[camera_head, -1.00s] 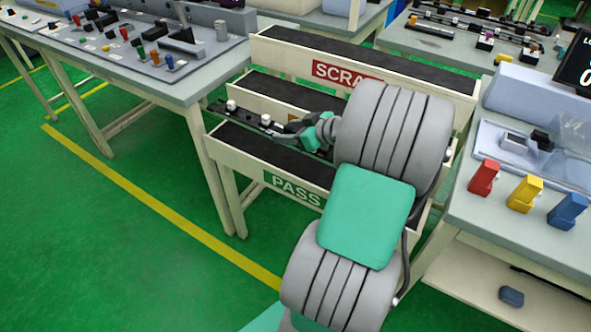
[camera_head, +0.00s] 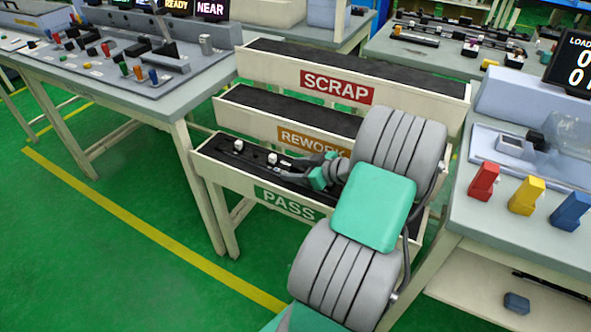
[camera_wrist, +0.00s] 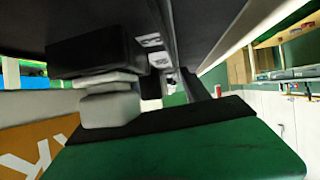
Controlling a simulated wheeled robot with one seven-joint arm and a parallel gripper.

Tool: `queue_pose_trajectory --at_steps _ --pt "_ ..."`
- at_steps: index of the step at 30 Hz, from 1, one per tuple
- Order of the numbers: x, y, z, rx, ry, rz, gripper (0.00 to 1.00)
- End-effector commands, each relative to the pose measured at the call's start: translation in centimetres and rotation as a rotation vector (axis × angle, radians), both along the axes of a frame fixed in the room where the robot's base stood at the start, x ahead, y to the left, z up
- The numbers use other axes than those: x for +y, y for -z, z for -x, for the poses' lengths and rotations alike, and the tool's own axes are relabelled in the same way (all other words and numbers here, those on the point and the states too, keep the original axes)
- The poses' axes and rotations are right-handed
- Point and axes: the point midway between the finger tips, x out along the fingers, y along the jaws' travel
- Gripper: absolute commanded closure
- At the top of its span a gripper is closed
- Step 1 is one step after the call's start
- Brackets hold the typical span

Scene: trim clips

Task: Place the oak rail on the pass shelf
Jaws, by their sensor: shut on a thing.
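The rail (camera_head: 256,163) is a dark strip with two white clips on its visible left part; it looks dark rather than oak-coloured. It lies lengthwise over the pass shelf (camera_head: 222,172), the lowest tier with a green PASS label. Whether it touches the shelf's dark surface is not clear. My gripper (camera_head: 310,172) is shut on the rail, at the right of the clips. My wrist and forearm hide the right part of shelf and rail. In the wrist view the rail (camera_wrist: 180,58) runs away from the camera above a green and black finger.
Above stand the rework shelf (camera_head: 240,117) and the scrap shelf (camera_head: 265,66), both bare where visible. A bench (camera_head: 178,98) stands close on the left. A bench on the right (camera_head: 520,235) carries red, yellow and blue blocks.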

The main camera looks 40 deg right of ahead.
Motion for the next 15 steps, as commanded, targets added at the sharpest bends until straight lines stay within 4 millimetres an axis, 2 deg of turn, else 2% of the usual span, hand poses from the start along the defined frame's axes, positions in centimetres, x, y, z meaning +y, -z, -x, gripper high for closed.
queue_pose_trajectory --at_steps 2,3,10,15 --pt "-0.01 0.32 -0.03 -0.001 -0.001 0.001 1.00" --pt "0.00 0.19 0.00 0.000 0.000 0.000 0.42" --pt "0.00 0.16 0.00 0.000 0.000 0.000 0.23" --pt "0.00 0.15 0.00 0.000 0.000 0.000 0.23"
